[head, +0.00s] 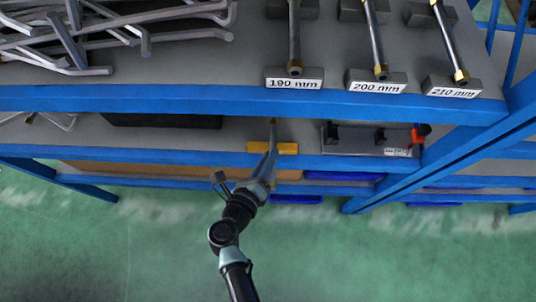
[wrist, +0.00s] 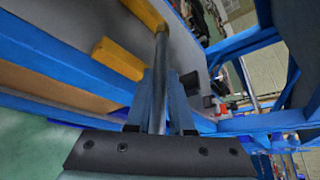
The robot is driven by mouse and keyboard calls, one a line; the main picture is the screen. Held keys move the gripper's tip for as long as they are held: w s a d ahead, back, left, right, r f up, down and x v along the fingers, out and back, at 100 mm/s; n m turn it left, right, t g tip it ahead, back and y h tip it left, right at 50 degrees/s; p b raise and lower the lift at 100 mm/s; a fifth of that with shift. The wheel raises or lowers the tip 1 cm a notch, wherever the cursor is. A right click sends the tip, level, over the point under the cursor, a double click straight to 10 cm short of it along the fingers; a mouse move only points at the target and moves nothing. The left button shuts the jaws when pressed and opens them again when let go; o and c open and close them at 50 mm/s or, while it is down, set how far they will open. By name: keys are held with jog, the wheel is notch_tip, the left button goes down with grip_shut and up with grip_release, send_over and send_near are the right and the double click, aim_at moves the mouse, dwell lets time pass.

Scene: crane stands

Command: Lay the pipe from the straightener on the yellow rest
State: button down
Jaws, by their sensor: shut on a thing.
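My gripper (head: 267,172) reaches in over the lower shelf and is shut on the grey pipe (head: 272,138). In the wrist view the pipe (wrist: 160,65) runs out between the two fingers (wrist: 161,95), lengthwise away from me. The yellow rest (head: 288,148) is on the lower shelf, and the pipe crosses over its middle in the head view. Two yellow parts of it show in the wrist view (wrist: 118,58), left of and near the pipe. I cannot tell whether the pipe touches the rest. The straightener (head: 350,142), a grey base with black posts and a red-orange part, stands to the right, empty.
The upper shelf's blue edge (head: 200,98) overhangs the lower shelf. Bent pipes (head: 130,28) lie on the upper shelf, with labelled stands for 190, 200 and 210 mm at right. A black mat or tray (head: 160,121) lies left of the rest. A blue diagonal post (head: 440,158) stands at right.

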jog(key=w+b, duration=0.1)
jog(key=w, duration=1)
jog(key=shift+w, duration=0.35)
jog(key=shift+w+f+b, duration=0.25)
jog(key=shift+f+b, duration=0.05)
jog(key=shift+b, duration=0.2)
jog(key=shift+f+b, duration=0.9)
jog(key=shift+f, duration=0.1)
jog(key=c, duration=0.7)
grip_release()
jog(key=shift+s, duration=0.1)
jog(key=v, duration=1.3)
